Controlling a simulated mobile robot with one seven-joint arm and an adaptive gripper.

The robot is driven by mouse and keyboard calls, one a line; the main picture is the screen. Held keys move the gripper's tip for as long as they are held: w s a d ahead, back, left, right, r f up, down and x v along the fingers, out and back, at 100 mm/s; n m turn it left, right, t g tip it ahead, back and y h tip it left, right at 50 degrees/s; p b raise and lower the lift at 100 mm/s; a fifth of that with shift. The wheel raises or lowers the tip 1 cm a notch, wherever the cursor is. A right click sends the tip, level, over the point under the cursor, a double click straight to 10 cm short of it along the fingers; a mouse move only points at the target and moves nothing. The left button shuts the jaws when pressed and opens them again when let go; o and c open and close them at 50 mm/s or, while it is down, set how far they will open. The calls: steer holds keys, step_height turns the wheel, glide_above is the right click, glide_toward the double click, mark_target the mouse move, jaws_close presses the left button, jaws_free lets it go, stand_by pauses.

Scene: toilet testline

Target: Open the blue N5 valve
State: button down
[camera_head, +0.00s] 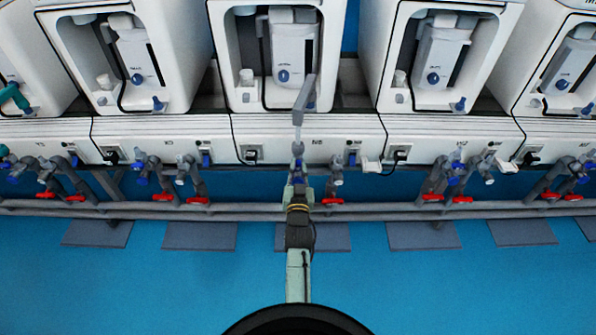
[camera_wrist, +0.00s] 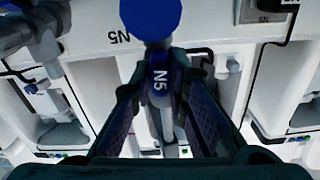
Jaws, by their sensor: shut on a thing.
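The blue N5 valve (camera_wrist: 159,82) is between my gripper's fingers in the wrist view, with its white "N5" lettering facing me. My gripper (camera_wrist: 162,66) is shut on it, one dark finger on each side. A round blue part (camera_wrist: 151,17) shows just beyond it at the top of that view; I cannot tell if it belongs to the valve. In the head view my gripper (camera_head: 298,168) reaches up to the pipework below the panel of the middle unit (camera_head: 317,142), and my arm hides most of the valve there.
Similar white units stand left and right, with blue and red valves below them. A red handle (camera_head: 332,201) is close to the right of my arm. Grey pipes (camera_head: 400,208) run across below. The blue floor (camera_head: 450,290) in front is clear apart from flat grey mats (camera_head: 200,237).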

steer(key=shift+r+n, duration=0.15)
steer(key=shift+n, duration=0.35)
steer(key=c, duration=1.8)
jaws_free()
steer(key=shift+c, duration=0.2)
steer(key=shift+s+f, duration=0.2)
steer(key=shift+s, duration=0.15)
steer(key=s, duration=0.6)
steer(key=shift+s+r, duration=0.15)
steer(key=shift+s, duration=0.2)
